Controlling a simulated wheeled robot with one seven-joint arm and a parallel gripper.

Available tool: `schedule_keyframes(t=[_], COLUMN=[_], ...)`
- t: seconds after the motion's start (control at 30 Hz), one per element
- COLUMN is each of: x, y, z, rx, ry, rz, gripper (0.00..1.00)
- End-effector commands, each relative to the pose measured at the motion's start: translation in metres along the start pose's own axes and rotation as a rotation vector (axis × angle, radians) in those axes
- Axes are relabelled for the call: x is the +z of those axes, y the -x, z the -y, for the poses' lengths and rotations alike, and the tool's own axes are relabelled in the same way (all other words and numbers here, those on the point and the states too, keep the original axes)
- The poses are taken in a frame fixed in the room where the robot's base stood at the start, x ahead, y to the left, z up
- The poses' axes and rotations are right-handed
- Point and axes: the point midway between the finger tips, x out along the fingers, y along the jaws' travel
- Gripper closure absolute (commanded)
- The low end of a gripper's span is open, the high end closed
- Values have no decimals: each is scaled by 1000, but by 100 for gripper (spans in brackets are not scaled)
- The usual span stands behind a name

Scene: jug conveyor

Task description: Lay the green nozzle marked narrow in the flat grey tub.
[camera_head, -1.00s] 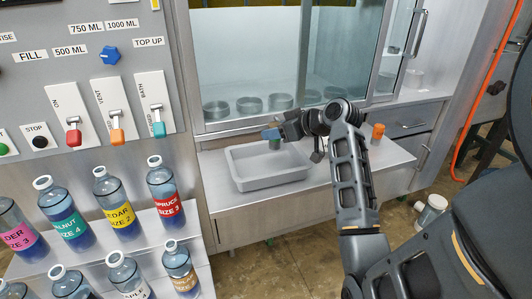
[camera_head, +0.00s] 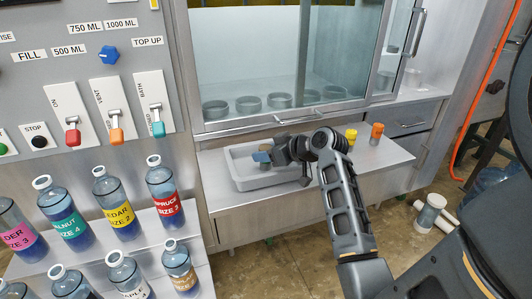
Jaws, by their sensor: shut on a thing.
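The flat grey tub (camera_head: 243,183) stands on the metal shelf below the glass cabinet. My gripper (camera_head: 262,158) is over the tub, its blue fingertips shut on a small green nozzle (camera_head: 265,167). The nozzle is mostly hidden by the fingers and shows just beneath them, within the tub's outline. I cannot tell whether it touches the tub floor. The marking on it is too small to read.
A yellow nozzle (camera_head: 351,136) and an orange nozzle (camera_head: 376,132) stand on the shelf to the right. Labelled bottles (camera_head: 115,207) stand on a rack at lower left, below the switch panel (camera_head: 80,75).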

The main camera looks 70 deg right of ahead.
Motion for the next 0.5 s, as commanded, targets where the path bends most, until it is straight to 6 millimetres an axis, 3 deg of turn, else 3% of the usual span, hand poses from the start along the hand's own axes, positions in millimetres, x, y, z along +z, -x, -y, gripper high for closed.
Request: schedule_keyframes(t=[0.3,0.5], x=[1,0], y=[0,0], z=[0,0], rx=[0,0], ry=[0,0], rz=[0,0], gripper=[33,33])
